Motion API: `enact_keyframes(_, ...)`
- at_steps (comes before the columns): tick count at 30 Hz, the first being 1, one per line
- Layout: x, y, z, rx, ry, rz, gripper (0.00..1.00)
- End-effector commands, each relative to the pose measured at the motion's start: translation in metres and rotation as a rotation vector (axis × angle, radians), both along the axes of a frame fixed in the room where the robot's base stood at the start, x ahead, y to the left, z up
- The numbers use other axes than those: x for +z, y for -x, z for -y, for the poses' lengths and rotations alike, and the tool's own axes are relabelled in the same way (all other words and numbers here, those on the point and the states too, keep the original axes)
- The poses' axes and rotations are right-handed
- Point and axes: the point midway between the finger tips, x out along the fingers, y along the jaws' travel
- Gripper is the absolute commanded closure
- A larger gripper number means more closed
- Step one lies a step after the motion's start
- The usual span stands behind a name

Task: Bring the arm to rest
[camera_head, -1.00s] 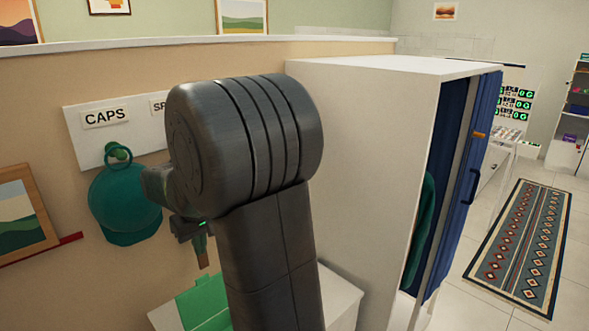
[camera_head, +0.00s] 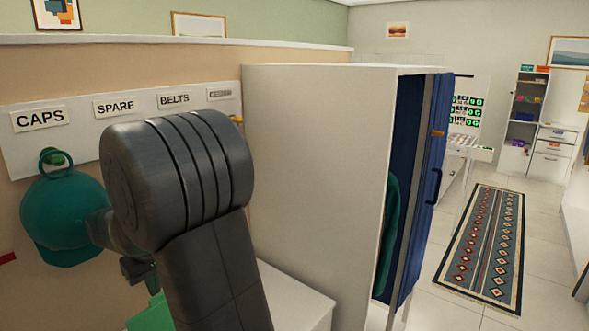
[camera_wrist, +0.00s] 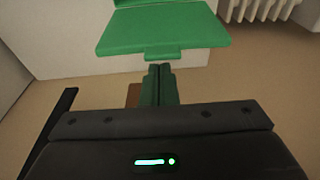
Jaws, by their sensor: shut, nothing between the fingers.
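My arm, dark grey, fills the lower middle of the head view, its bulky joint in front of the label board. My gripper (camera_wrist: 160,68) shows in the wrist view as two dark green fingers, shut together with nothing between them. In the head view the gripper end is mostly hidden behind the arm, beside the teal cap. A bright green flat-sided thing (camera_wrist: 165,30) lies beyond the fingertips in the wrist view. They look close, but I cannot tell whether they touch.
A teal cap (camera_head: 62,215) hangs under the CAPS label on a white board (camera_head: 75,147). A white wardrobe (camera_head: 315,170) stands right of my arm, its blue door (camera_head: 432,170) open. A patterned rug (camera_head: 485,245) lies on open floor at the right. A radiator (camera_wrist: 255,8) shows in the wrist view.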

Motion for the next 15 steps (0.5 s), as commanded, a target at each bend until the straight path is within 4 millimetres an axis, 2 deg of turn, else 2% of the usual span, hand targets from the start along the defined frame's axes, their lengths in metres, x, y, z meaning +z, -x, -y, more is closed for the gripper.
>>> enact_keyframes(2, -0.0119, 0.0006, -0.0025, 0.002, 0.001, 0.000, 1.00)
enact_keyframes(7, -0.0097, -0.0054, -0.0098, 0.001, 0.000, 0.000, 1.00)
enact_keyframes(15, -0.0099, -0.0058, -0.0101, 0.000, 0.000, 0.000, 1.00)
